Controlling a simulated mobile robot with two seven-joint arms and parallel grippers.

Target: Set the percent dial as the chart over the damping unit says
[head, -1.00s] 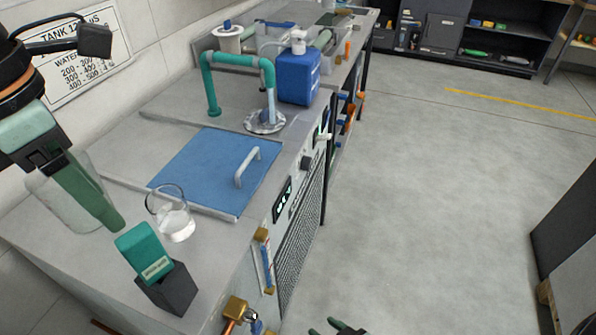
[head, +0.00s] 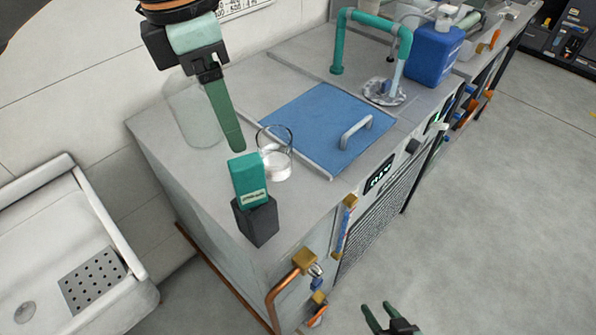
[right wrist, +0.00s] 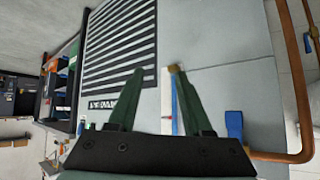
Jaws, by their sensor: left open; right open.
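The damping unit (head: 240,85) is a grey cabinet with a blue lid. Its front carries a lit display (head: 380,177), too small to read surely, and a dark knob (head: 412,146) that may be the percent dial; its marks are unreadable. The chart (head: 243,6) on the wall is cut off by the top edge. My left gripper (head: 235,145) is open, seen edge-on above the worktop near a glass beaker. My right gripper (head: 378,315) is open and empty, low in front of the unit.
A teal pipe (head: 370,20) and blue jug (head: 433,55) stand farther back. A copper pipe (head: 275,300) juts out at the corner. A white sink (head: 60,220) is left. The floor right is clear.

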